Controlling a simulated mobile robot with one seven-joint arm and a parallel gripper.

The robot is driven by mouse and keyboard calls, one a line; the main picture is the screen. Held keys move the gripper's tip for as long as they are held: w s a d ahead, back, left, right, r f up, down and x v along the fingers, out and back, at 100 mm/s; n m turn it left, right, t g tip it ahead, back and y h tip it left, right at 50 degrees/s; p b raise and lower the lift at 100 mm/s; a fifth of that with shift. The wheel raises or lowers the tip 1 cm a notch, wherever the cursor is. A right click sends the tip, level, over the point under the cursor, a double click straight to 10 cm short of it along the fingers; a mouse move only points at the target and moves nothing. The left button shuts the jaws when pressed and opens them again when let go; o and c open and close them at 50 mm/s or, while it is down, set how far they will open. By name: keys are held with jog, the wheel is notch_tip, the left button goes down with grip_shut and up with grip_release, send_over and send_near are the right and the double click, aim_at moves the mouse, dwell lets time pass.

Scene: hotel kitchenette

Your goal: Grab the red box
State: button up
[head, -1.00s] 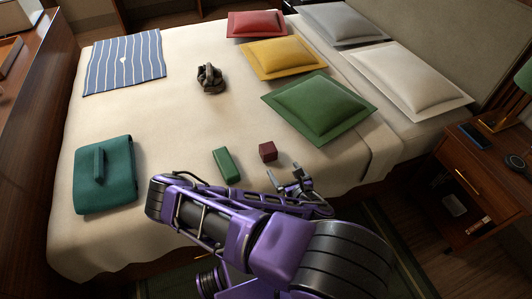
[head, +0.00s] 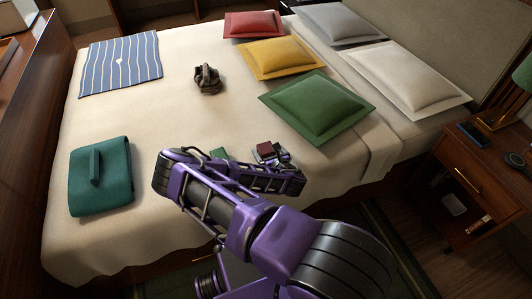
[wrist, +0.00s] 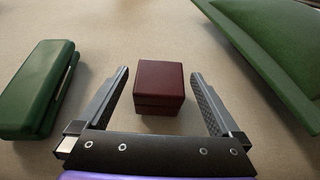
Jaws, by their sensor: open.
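The red box (head: 265,149) is a small dark red cube on the cream bed cover. In the wrist view the red box (wrist: 159,87) sits between the fingertips of my gripper (wrist: 160,82), with a gap on each side. My gripper (head: 268,153) is open and holds nothing. In the head view my gripper's fingers partly hide the box's lower part.
A green case (wrist: 40,88) lies left of my gripper, mostly hidden by my arm in the head view. A green pillow (head: 315,107) lies to the right. A teal folded item (head: 100,176), a dark crumpled object (head: 207,79) and a striped cloth (head: 120,66) lie farther off.

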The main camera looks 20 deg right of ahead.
jog(key=shift+w+f, duration=0.25)
jog(key=shift+w, duration=0.45)
jog(key=c, duration=1.4)
